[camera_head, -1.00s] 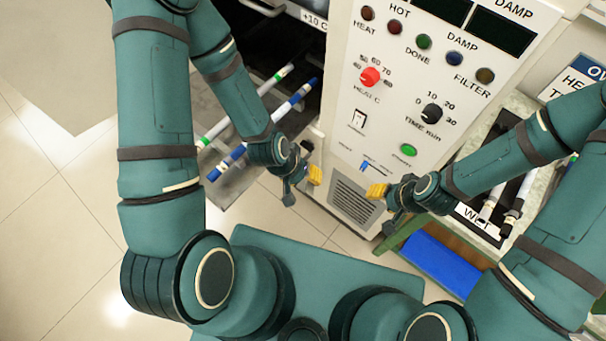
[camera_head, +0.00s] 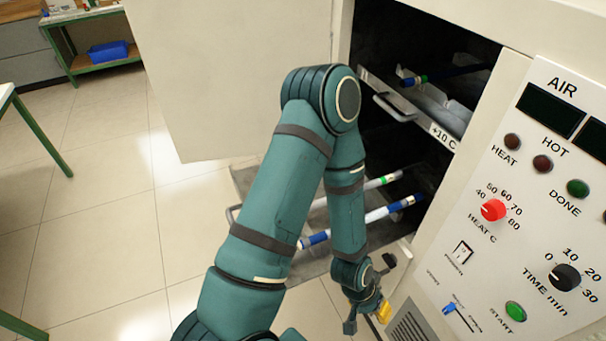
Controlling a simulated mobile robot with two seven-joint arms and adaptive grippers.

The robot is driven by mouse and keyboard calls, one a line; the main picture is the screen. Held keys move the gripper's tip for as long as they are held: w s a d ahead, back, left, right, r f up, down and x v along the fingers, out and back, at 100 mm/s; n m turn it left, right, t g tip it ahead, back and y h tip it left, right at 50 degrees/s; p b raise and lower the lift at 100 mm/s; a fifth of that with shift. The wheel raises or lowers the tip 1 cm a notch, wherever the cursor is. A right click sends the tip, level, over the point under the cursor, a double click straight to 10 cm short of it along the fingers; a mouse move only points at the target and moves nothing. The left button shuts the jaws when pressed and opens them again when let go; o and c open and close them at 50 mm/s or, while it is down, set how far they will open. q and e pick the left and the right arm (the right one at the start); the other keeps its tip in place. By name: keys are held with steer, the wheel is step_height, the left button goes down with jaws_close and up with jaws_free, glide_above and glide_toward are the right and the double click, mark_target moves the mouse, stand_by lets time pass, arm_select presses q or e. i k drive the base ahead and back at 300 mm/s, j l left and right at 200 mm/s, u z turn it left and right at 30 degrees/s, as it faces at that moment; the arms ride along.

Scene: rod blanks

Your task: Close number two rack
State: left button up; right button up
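The oven's door opening shows two racks. The lower rack (camera_head: 309,269) is pulled well out and carries rods, one with green bands (camera_head: 383,181) and one with blue bands (camera_head: 377,214). The upper rack (camera_head: 406,107) sits mostly inside, with a handle (camera_head: 393,107) and a "+10 C" label; a blue-ended rod (camera_head: 414,80) lies on it. I see no rack number. My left arm hides much of the lower rack. My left gripper (camera_head: 367,316) is open and empty, in front of the oven below the lower rack's right side. My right gripper is out of view.
The oven door (camera_head: 235,75) stands open at left of the opening. The control panel (camera_head: 525,225) with knobs and a green start button is at right. A green-framed bench with a blue bin (camera_head: 108,51) stands far back left.

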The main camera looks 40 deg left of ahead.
mark_target(309, 263)
steer(key=k+u, duration=0.1)
steer(key=u, duration=0.3)
steer(key=k+l+u, duration=0.1)
steer(key=u, duration=0.3)
steer(key=j+u, duration=0.15)
steer(key=u, duration=0.8)
